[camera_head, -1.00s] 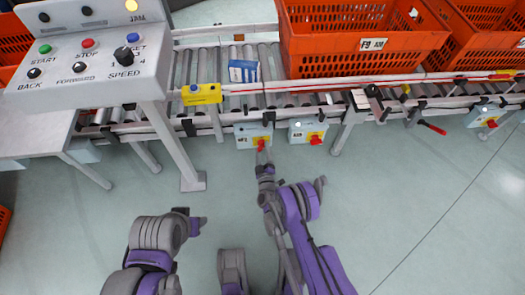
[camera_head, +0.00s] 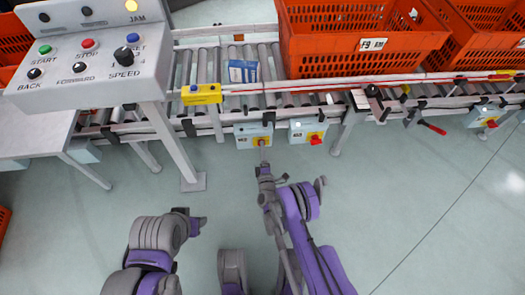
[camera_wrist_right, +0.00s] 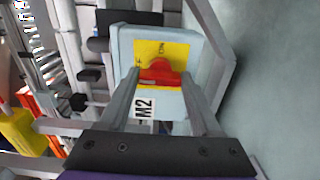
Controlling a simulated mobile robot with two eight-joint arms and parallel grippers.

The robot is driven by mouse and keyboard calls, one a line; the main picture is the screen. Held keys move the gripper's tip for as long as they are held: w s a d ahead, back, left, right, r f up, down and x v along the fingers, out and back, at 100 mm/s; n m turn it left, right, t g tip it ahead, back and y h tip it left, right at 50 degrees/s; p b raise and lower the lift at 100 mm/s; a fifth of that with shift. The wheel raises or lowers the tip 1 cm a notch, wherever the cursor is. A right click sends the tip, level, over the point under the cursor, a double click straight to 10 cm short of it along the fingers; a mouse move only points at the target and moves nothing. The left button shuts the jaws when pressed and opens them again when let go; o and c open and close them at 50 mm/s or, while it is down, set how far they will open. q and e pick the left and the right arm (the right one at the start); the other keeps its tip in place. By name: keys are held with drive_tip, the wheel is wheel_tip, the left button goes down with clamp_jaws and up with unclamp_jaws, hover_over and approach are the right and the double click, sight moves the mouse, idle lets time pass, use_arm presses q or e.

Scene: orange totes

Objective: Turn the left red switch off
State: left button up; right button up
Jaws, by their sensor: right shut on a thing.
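The left switch box (camera_head: 248,141) is grey with a yellow plate and hangs under the conveyor. In the right wrist view the box, marked M2 (camera_wrist_right: 145,107), shows its red switch (camera_wrist_right: 160,74) between my fingers. My right gripper (camera_head: 263,150) is at the front of this box and shut on the red switch, which it hides in the head view. The exact angle of the switch is hard to tell. My left gripper (camera_head: 196,224) is low at the left, away from the boxes, and its jaws are unclear.
A second switch box (camera_head: 298,133) with a red switch (camera_head: 315,140) is just to the right. Orange totes (camera_head: 362,59) and a small blue box (camera_head: 242,71) sit on the roller conveyor. A control panel (camera_head: 90,60) stands at the left. The floor in front is clear.

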drive_tip(key=shift+w, duration=0.1)
idle(0.4)
drive_tip(key=o, duration=1.4)
